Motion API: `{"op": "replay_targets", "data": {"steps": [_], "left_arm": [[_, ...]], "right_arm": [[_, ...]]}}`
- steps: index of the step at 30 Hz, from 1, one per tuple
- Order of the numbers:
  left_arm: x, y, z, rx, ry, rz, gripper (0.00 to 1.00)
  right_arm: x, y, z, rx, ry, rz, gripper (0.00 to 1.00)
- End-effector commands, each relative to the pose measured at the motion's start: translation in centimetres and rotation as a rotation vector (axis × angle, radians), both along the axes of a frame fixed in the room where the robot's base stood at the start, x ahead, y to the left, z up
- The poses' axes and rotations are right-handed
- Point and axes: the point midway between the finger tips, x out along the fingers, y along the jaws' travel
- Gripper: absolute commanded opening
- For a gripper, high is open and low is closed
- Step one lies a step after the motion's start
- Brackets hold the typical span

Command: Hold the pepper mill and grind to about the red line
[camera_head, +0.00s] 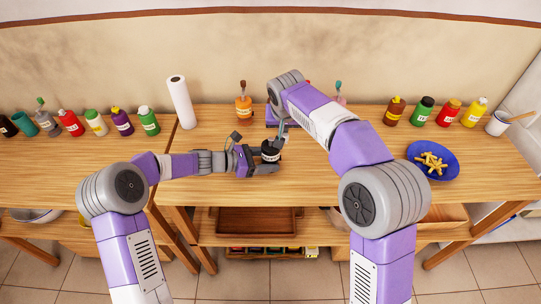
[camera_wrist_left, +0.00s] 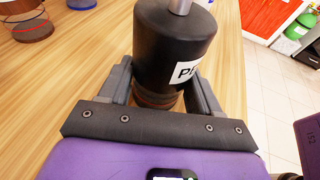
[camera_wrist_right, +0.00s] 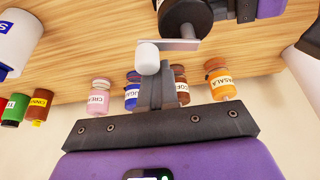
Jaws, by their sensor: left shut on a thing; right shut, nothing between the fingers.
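The black pepper mill (camera_head: 270,151) stands at the middle of the table; in the left wrist view its white label (camera_wrist_left: 186,72) reads "PE". My left gripper (camera_wrist_left: 160,95) is shut around its lower body. The metal crank (camera_wrist_right: 175,44) and its white knob (camera_wrist_right: 147,57) show in the right wrist view. My right gripper (camera_wrist_right: 155,88) is shut and empty, its fingertips close to the knob; I cannot tell if they touch. A clear container (camera_wrist_left: 27,22) with a red line and brown contents stands at the upper left of the left wrist view. I cannot make it out in the head view.
A blue plate of fries (camera_head: 433,160) is at right. Several bottles and a paper roll (camera_head: 182,102) line the back left; more spice jars (camera_wrist_right: 219,84) stand along the back. The table's front edge is near the mill. My right arm covers part of the table behind it.

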Motion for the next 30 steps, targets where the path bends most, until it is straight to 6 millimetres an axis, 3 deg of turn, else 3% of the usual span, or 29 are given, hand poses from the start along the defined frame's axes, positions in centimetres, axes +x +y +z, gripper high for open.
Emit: {"op": "replay_targets", "data": {"steps": [30], "left_arm": [[-0.05,0.05,-0.27,0.004,0.004,0.001,0.31]], "right_arm": [[-0.82,-0.43,-0.03,0.0,0.0,0.0,0.0]]}}
